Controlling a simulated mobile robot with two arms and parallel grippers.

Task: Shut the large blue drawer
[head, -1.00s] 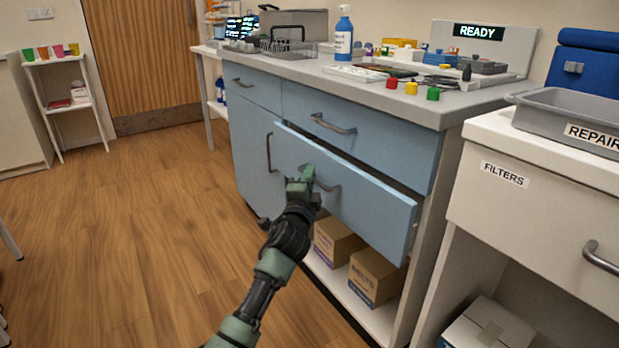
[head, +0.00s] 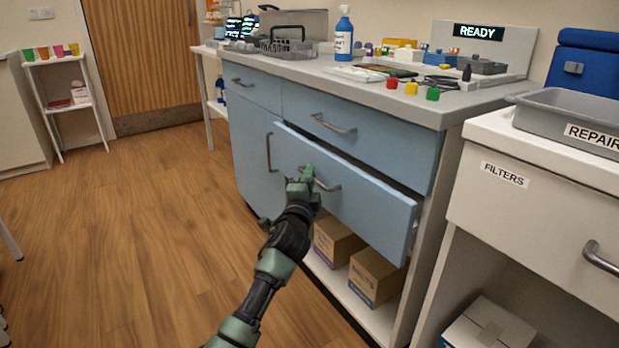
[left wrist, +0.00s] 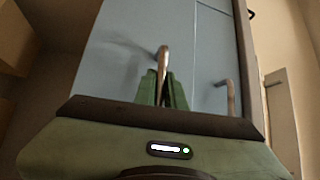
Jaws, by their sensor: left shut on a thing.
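The large blue drawer (head: 375,207) is the lower wide drawer of the blue cabinet. It stands out from the cabinet, with a dark gap along its top edge and right side. My left gripper (head: 307,176) is at the drawer's bar handle (head: 329,187). In the left wrist view the two green fingers (left wrist: 161,88) are closed around the drawer handle (left wrist: 163,58), in front of the blue drawer front (left wrist: 125,50). My right gripper is not in view.
Cardboard boxes (head: 375,277) sit on the open shelf below the drawer. A blue upper drawer (head: 365,135) above it is shut. A white unit marked FILTERS (head: 545,215) stands close on the right. Wooden floor (head: 150,230) is clear at the left.

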